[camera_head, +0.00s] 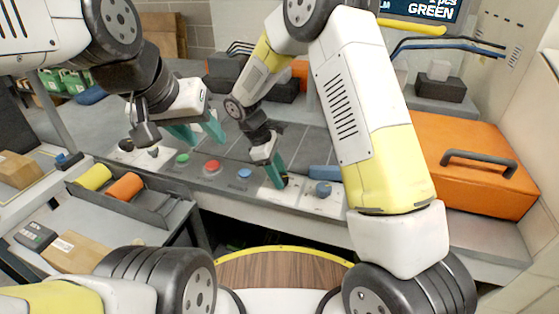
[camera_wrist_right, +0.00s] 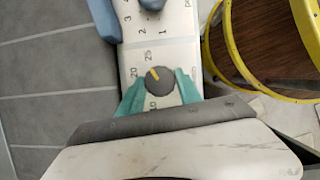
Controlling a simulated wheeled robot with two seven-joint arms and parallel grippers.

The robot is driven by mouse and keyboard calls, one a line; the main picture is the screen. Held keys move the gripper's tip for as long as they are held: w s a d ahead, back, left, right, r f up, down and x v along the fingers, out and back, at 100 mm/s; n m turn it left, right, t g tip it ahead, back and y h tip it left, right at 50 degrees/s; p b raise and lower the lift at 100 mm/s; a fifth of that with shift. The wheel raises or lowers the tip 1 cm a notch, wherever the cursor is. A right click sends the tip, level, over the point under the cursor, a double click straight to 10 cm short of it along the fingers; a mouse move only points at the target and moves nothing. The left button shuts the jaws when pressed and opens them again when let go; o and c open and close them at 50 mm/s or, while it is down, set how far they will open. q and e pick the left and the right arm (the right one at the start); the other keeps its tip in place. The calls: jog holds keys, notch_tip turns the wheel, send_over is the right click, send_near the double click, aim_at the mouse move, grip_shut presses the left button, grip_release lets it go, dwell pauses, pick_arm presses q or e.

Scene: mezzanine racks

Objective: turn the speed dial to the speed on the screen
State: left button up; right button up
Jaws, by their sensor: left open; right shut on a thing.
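The speed dial (camera_wrist_right: 160,80) is a round dark knob with a yellow pointer, on a white plate with printed numbers. In the right wrist view the pointer aims up and left, between the marks 20 and 25. My right gripper (camera_wrist_right: 160,92) is shut on the dial, with a teal finger on each side. In the head view my right gripper (camera_head: 277,176) is low over the panel and mostly hides the dial. My left gripper (camera_head: 207,132) is open and empty above the panel's left part. The screen (camera_head: 425,10) is cut off at the top; "GREEN" shows, no speed.
Green (camera_head: 182,159), red (camera_head: 211,167) and blue (camera_head: 245,174) buttons line the panel. A blue knob (camera_head: 323,188) on a numbered plate sits right of the dial. An orange case (camera_head: 470,185) stands at right. A tray (camera_head: 150,213) holds yellow and orange rolls.

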jog(key=shift+m, duration=0.6)
jog(key=shift+g, duration=0.3)
jog(key=o, duration=1.3)
jog(key=shift+o, duration=0.2)
jog(key=v, duration=0.7)
jog(key=shift+r, duration=0.4)
jog(key=shift+w+a, duration=0.1)
jog(key=shift+w, duration=0.05)
